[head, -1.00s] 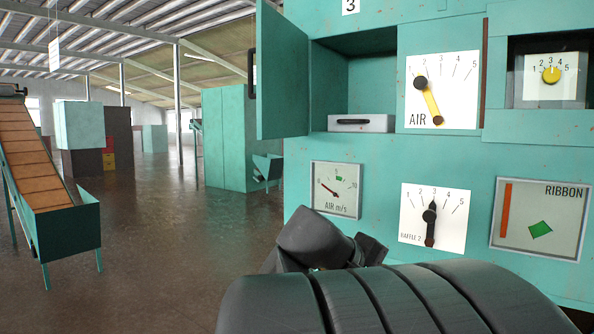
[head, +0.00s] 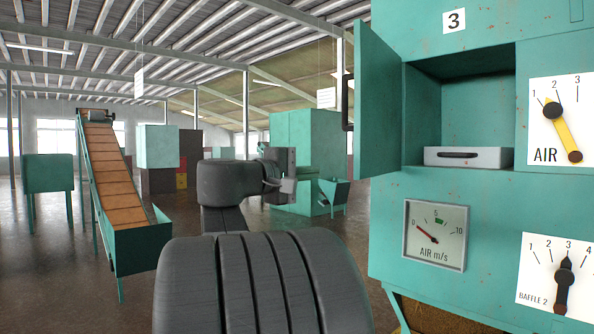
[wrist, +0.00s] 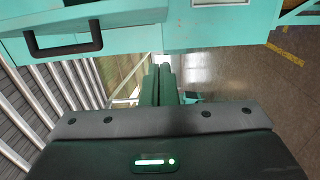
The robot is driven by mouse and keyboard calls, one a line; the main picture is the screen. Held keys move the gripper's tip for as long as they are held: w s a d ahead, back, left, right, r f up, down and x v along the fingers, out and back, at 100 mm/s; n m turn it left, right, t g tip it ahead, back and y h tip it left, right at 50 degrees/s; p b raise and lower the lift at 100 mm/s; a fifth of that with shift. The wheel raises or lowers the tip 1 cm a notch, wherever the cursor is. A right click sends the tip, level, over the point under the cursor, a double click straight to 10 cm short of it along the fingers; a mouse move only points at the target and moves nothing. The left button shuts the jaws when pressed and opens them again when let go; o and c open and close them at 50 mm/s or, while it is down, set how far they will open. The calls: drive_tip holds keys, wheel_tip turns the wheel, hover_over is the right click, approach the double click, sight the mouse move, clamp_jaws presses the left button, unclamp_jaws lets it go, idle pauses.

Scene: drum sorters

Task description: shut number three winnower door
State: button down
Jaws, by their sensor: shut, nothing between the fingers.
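The number three winnower is the teal cabinet with the "3" plate (head: 454,20) at the right of the head view. Its door (head: 378,110) stands open at the left side of the upper compartment (head: 465,100). The door's black handle (head: 347,102) is on its outer edge, facing left. My gripper (head: 290,186) is left of the door and apart from it, at a lower height than the handle. In the wrist view my gripper (wrist: 165,70) has its fingers together and empty. A teal panel with a black handle (wrist: 62,42) shows at upper left there.
A grey drawer-like box (head: 468,157) sits in the compartment. A conveyor (head: 112,185) stands at left, and teal cabinets (head: 292,135) stand behind my gripper. The floor between is open.

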drive_tip(key=d+p, duration=0.2)
drive_tip(key=d, duration=0.5)
drive_tip(key=shift+w+d, duration=0.35)
drive_tip(key=shift+w, duration=0.1)
drive_tip(key=shift+s, duration=0.2)
